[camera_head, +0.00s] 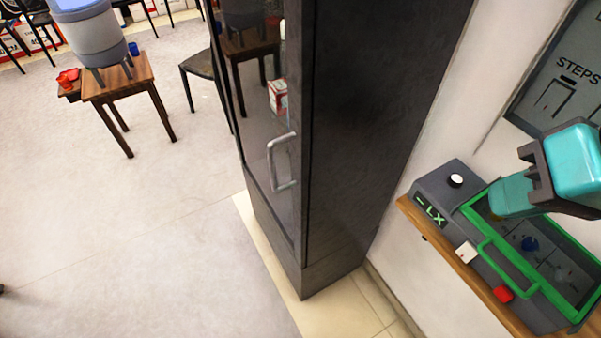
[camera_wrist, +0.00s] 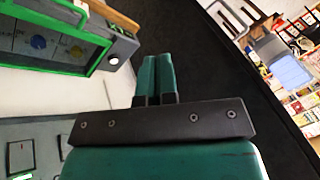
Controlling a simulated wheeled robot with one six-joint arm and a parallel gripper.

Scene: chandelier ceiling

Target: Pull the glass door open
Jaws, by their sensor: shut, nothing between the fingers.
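A tall dark cabinet (camera_head: 365,120) stands in the middle of the head view. Its glass door (camera_head: 262,100) faces left and looks closed against the frame, with a silver bar handle (camera_head: 281,162) on it. A red and white box shows behind or reflected in the glass; I cannot tell which. My teal gripper (camera_head: 493,200) is at the right, above the green-framed machine, well apart from the handle. In the wrist view my gripper (camera_wrist: 157,60) has its two fingers together and empty, in front of the cabinet's dark side (camera_wrist: 200,80).
A grey machine (camera_head: 445,190) with a green-framed lid (camera_head: 500,265) sits on a wooden ledge right of the cabinet, beneath my gripper. A small wooden table (camera_head: 130,80) with a drink dispenser (camera_head: 95,35) and a chair (camera_head: 205,75) stand left. Floor before the glass door is clear.

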